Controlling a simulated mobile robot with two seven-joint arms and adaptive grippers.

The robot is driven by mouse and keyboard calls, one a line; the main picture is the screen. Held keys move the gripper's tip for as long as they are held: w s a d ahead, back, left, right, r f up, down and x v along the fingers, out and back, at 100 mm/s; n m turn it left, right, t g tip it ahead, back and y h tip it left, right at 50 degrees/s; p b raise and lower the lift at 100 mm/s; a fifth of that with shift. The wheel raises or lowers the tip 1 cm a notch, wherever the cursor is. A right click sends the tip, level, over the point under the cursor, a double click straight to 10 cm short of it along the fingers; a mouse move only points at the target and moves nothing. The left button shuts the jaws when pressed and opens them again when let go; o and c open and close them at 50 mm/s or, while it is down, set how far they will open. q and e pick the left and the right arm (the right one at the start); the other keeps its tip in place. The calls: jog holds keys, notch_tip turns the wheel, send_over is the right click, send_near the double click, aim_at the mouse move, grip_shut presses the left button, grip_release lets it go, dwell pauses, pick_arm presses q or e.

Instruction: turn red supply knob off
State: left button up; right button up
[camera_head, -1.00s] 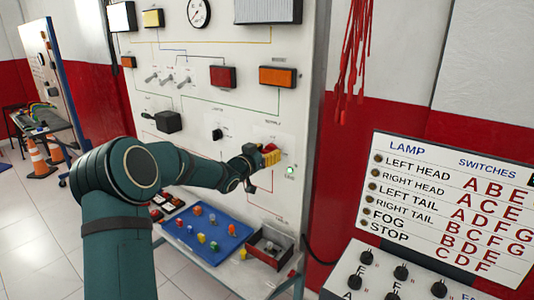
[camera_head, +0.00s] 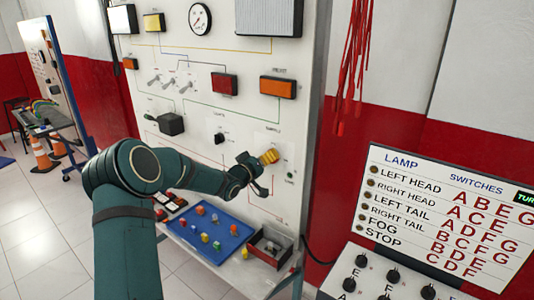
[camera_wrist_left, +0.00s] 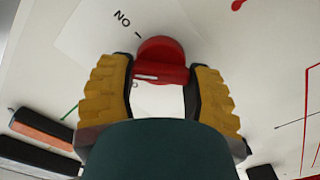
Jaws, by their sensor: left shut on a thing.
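The red supply knob (camera_wrist_left: 161,50) shows in the left wrist view on a white panel, with a white mark on its grip bar. Upside-down "ON" lettering stands on its upper left; another label below is mostly hidden. My left gripper (camera_wrist_left: 164,78) has its yellow ribbed fingers on either side of the knob's bar, shut on it. In the head view the left gripper (camera_head: 268,157) is at the panel's lower right, and its fingers hide the knob. The small green lamp (camera_head: 290,175) beside it looks dark. My right gripper is not in view.
The upright panel (camera_head: 200,105) carries a gauge, lamps, toggle switches and a black knob (camera_head: 218,135). Below it are a blue tray (camera_head: 187,232) with small coloured parts and an open box (camera_head: 262,251). A lamp-switch board (camera_head: 440,215) stands at right.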

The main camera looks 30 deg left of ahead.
pick_arm(q)
jog(key=n+p, duration=0.2)
jog(key=n, duration=0.2)
jog(key=shift+a+n, duration=0.1)
jog(key=shift+n, duration=0.2)
jog(key=shift+f+n+p, duration=0.2)
jog(key=shift+n+p, duration=1.1)
jog(key=shift+n, duration=1.2)
jog(key=o, duration=1.2)
jog(key=s, duration=1.2)
jog(key=shift+a, duration=0.45)
jog(key=shift+s+f, duration=0.1)
